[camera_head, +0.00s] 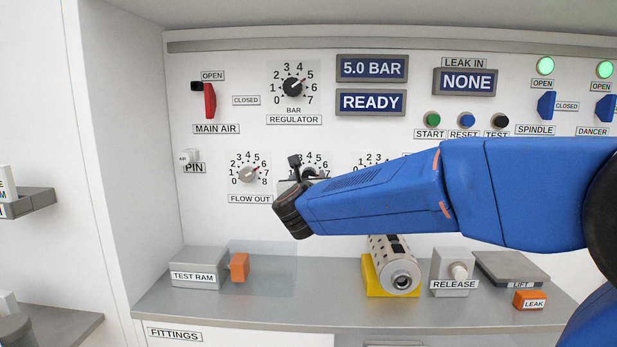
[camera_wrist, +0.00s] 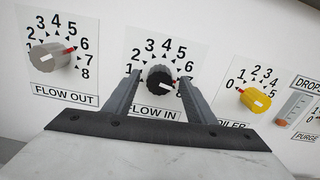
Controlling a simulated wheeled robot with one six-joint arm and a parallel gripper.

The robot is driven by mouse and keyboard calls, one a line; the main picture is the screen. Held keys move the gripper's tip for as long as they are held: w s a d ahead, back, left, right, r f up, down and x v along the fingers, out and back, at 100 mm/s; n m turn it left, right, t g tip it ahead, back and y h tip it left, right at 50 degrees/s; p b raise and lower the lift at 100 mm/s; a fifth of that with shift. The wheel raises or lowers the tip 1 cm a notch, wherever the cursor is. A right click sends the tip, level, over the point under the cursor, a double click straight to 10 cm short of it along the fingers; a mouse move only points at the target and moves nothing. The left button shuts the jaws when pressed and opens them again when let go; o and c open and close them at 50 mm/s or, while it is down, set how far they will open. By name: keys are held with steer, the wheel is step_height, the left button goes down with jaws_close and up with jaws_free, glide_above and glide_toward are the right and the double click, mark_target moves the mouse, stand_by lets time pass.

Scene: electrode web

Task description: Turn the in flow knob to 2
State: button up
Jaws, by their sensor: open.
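The FLOW IN knob (camera_wrist: 159,79) is dark and round, on a white dial in the wrist view. Its red pointer is at the right, slightly downward, near the 6 to 7 side; the finger there hides part of the scale. My gripper (camera_wrist: 160,77) is open, with one finger on the left and one on the right of the knob. I cannot tell whether either finger touches it. In the head view my gripper and arm cover most of this dial, and only part of the knob (camera_head: 309,173) shows.
The FLOW OUT knob (camera_wrist: 50,57) is on the left and a yellow knob (camera_wrist: 255,100) on the right. The REGULATOR knob (camera_head: 292,87) is above.

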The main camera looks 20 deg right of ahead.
steer(key=shift+x, duration=0.95)
steer(key=c, duration=1)
steer(key=shift+c, duration=0.2)
